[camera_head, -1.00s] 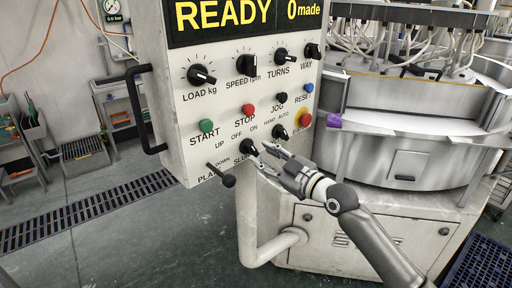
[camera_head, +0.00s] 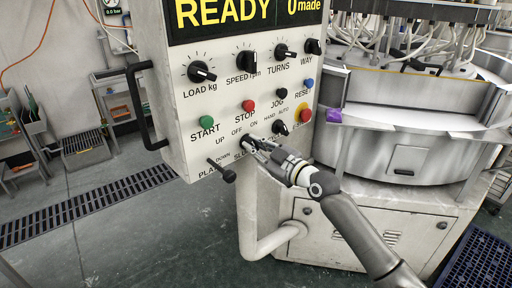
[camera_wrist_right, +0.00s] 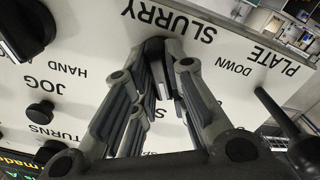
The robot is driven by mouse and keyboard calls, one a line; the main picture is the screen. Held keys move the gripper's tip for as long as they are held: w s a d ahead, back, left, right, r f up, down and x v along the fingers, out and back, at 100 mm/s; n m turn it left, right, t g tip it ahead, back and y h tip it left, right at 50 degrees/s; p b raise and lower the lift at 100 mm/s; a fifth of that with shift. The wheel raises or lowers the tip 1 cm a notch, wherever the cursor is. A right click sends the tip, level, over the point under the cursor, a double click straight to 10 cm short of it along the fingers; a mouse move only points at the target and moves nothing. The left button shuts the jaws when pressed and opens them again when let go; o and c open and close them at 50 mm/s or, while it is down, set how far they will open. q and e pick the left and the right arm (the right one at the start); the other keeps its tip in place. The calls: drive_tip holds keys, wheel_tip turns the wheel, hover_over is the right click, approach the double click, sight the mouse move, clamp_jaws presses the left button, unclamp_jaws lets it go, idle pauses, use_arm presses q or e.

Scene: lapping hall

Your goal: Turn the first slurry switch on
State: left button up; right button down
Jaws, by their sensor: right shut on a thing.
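The slurry switch (camera_wrist_right: 160,72) is a black rotary knob on the white control panel (camera_head: 178,110), between the OFF and ON labels. In the head view my right gripper (camera_head: 252,143) is at this knob and hides most of it. In the right wrist view my right gripper (camera_wrist_right: 162,85) has a finger on each side of the knob, under the SLURRY label, and is shut on it. The knob's exact pointing direction is hard to tell. My left gripper is not in view.
The plate lever (camera_head: 222,171) sticks out just left of the slurry switch. Another black knob (camera_head: 279,128) and the red emergency button (camera_head: 305,116) are to the right. A black handle (camera_head: 140,105) stands off the panel's left side. The lapping machine (camera_head: 405,140) is behind on the right.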

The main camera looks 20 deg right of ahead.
drive_tip(key=shift+m, duration=0.4)
drive_tip(key=m, duration=0.4)
drive_tip(key=shift+m, duration=0.4)
drive_tip(key=m+p, duration=0.1)
drive_tip(key=m, duration=0.5)
drive_tip(key=shift+p, duration=0.4)
drive_tip(key=shift+m, duration=0.3)
drive_tip(key=c, duration=1.4)
unclamp_jaws()
drive_tip(key=shift+c, duration=0.2)
drive_tip(key=shift+d, duration=0.1)
drive_tip(key=v, duration=1.2)
drive_tip(key=shift+f, duration=0.1)
